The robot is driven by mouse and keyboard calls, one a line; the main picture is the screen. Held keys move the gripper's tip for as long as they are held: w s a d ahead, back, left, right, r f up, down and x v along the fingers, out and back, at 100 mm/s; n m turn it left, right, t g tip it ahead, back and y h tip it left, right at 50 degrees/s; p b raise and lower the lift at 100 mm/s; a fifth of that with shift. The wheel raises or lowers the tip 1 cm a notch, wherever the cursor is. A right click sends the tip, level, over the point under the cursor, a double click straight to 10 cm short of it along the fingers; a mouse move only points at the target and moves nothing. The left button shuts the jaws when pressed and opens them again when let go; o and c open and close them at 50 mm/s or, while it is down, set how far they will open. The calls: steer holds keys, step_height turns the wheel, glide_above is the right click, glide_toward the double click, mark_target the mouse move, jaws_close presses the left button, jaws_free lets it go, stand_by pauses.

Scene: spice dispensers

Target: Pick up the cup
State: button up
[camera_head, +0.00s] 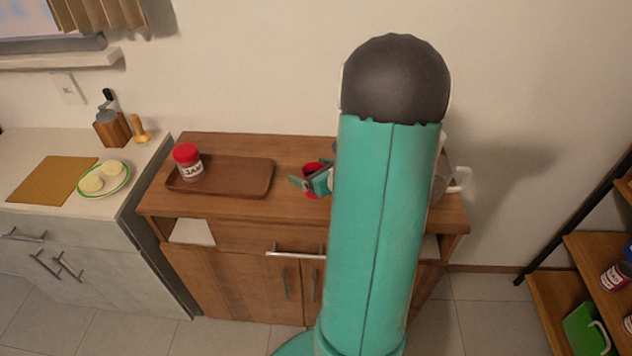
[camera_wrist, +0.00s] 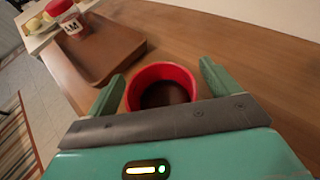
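A red cup (camera_wrist: 163,72) with a dark inside stands on the wooden cabinet top, seen from above in the wrist view. My gripper (camera_wrist: 160,86) is open, with one green finger on each side of the cup. A small gap shows between the right finger and the rim; the left finger is close to the rim, and I cannot tell if it touches. In the head view the cup (camera_head: 312,168) is partly hidden behind my gripper (camera_head: 308,184), and my arm covers the area to its right.
A brown tray (camera_head: 245,178) with a red-lidded jam jar (camera_head: 187,162) lies left of the cup. A white handle of a mug (camera_head: 460,178) shows right of my arm. A counter with a plate (camera_head: 112,188) stands left. A shelf (camera_head: 565,300) stands at right.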

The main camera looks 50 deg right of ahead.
steer(key=c, duration=1.3)
steer(key=shift+o, duration=0.2)
steer(key=shift+r, duration=0.2)
